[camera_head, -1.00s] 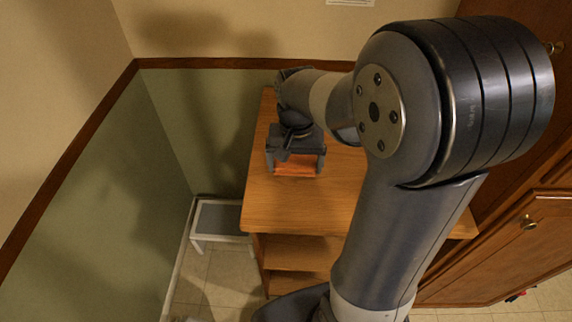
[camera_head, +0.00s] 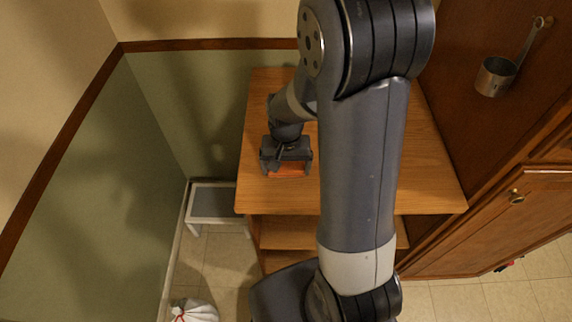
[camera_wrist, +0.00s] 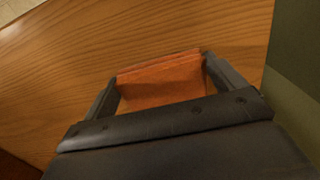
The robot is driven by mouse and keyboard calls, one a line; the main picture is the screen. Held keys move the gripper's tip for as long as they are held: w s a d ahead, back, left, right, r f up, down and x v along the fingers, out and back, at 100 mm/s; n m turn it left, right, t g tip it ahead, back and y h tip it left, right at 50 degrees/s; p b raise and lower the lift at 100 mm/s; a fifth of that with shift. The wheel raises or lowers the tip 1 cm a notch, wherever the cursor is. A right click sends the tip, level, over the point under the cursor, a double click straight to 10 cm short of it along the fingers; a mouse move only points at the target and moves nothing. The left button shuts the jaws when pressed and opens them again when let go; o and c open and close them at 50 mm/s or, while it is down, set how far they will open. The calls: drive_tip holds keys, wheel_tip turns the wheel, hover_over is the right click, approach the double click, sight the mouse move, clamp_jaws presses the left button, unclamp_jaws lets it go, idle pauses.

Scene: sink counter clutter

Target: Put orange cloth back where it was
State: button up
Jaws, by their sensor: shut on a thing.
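The orange cloth (camera_wrist: 160,82) is folded and sits between the two fingers of my gripper (camera_wrist: 160,85) in the wrist view. My gripper is shut on it. In the head view my gripper (camera_head: 287,170) is over the left part of the wooden counter top (camera_head: 420,165), with a strip of the orange cloth (camera_head: 286,171) showing between the fingers. I cannot tell whether the cloth touches the wood. My arm hides the middle of the counter top.
Open shelves (camera_head: 285,235) lie under the counter top. A small white-framed grey stand (camera_head: 213,202) is at left. A metal measuring cup (camera_head: 495,76) hangs on the wooden cabinet at right. A white bag (camera_head: 192,311) lies on the floor. The right part of the top is clear.

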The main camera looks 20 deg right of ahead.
sight(286, 168)
drive_tip(key=shift+f, duration=0.15)
drive_tip(key=o, duration=0.7)
wheel_tip(286, 168, up, 12)
drive_tip(key=shift+r, duration=0.15)
idle(0.3)
